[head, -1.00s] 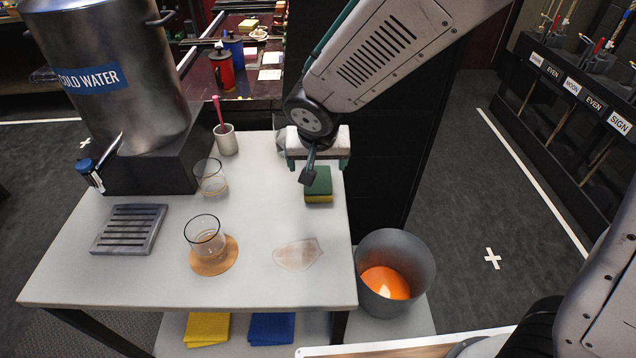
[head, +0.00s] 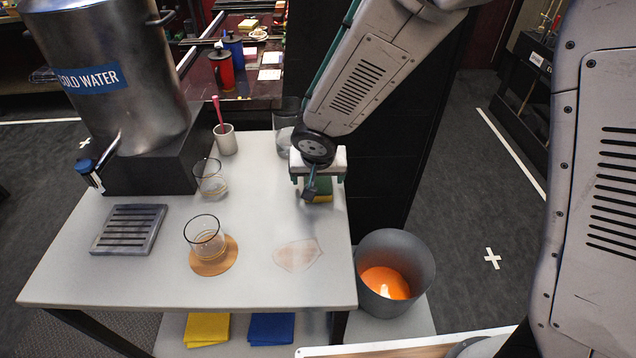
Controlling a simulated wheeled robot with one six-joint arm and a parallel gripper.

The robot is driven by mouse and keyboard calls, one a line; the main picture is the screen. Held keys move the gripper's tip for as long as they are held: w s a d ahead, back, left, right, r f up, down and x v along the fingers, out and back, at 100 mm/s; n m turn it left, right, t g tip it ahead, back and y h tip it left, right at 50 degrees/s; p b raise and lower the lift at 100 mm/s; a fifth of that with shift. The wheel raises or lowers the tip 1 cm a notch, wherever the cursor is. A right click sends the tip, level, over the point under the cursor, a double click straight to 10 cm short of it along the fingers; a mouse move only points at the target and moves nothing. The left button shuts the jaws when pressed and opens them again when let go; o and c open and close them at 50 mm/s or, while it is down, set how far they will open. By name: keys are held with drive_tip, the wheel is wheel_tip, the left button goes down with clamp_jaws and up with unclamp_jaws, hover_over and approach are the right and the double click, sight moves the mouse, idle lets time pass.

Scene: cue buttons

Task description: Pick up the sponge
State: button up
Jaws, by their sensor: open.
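The sponge (head: 325,197) is yellow below and green on top. It lies on the white table toward the right edge and is mostly hidden by my gripper. My gripper (head: 314,194) is over the sponge, pointing down, with one dark finger in front of it. The jaws are open. The picture does not show clearly whether the fingers touch the sponge.
The white table (head: 130,278) also bears a glass on a round coaster (head: 222,264), another glass (head: 210,178), a cup with a pink-handled tool (head: 225,140), a slatted tray (head: 128,229) and a cold water urn (head: 110,80). A brownish stain (head: 298,255) marks the tabletop. A grey bin (head: 418,270) stands right of it.

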drive_tip(key=shift+f, duration=0.2)
idle(0.4)
drive_tip(key=c, duration=1.2)
drive_tip(key=shift+o, duration=0.2)
